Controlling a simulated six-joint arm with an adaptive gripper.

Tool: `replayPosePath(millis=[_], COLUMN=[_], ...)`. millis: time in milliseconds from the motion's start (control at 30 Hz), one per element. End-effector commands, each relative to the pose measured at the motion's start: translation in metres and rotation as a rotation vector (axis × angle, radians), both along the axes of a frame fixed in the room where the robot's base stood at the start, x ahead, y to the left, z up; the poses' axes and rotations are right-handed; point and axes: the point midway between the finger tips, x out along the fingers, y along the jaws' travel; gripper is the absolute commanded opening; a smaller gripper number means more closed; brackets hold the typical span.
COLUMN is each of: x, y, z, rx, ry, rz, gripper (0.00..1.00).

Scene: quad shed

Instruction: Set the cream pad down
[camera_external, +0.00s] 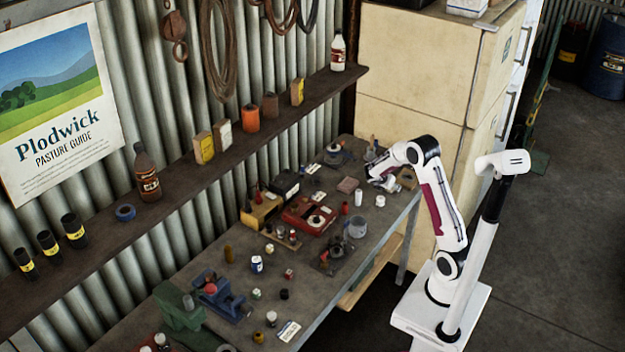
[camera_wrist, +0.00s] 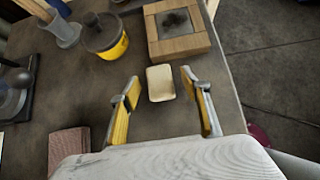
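The cream pad (camera_wrist: 160,83) is a small pale block with rounded corners. In the wrist view it appears to lie on the grey bench top, between and slightly beyond my fingers. My gripper (camera_wrist: 160,90) is open, its yellow-padded fingers on either side of the pad with a visible gap at each side. In the external view my gripper (camera_external: 382,181) is low over the far right end of the bench (camera_external: 330,285). I cannot make out the pad there.
A wooden frame with a dark centre (camera_wrist: 208,40) stands just beyond the pad. A yellow tin (camera_wrist: 118,47) and a clear cup (camera_wrist: 66,36) are to its left. A reddish-brown block (camera_wrist: 68,150) is at lower left. The bench edge runs close on the right.

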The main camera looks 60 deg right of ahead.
Motion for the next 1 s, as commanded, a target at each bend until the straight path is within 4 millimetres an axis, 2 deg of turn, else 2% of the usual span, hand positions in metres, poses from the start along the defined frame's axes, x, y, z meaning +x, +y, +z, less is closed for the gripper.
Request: replayPosePath(millis=[33, 100, 133, 667, 867, 1000], x=[0.000, 0.000, 0.000, 0.000, 0.001, 0.001], y=[0.000, 0.000, 0.000, 0.000, 0.000, 0.000], z=[0.000, 0.000, 0.000, 0.007, 0.026, 0.046], rx=[0.000, 0.000, 0.000, -0.001, -0.001, -0.002], ry=[0.000, 0.000, 0.000, -0.001, -0.004, -0.004], rz=[0.000, 0.000, 0.000, -0.001, 0.000, -0.001], gripper=[0.34, 0.16, 0.12, 0.10, 0.10, 0.10])
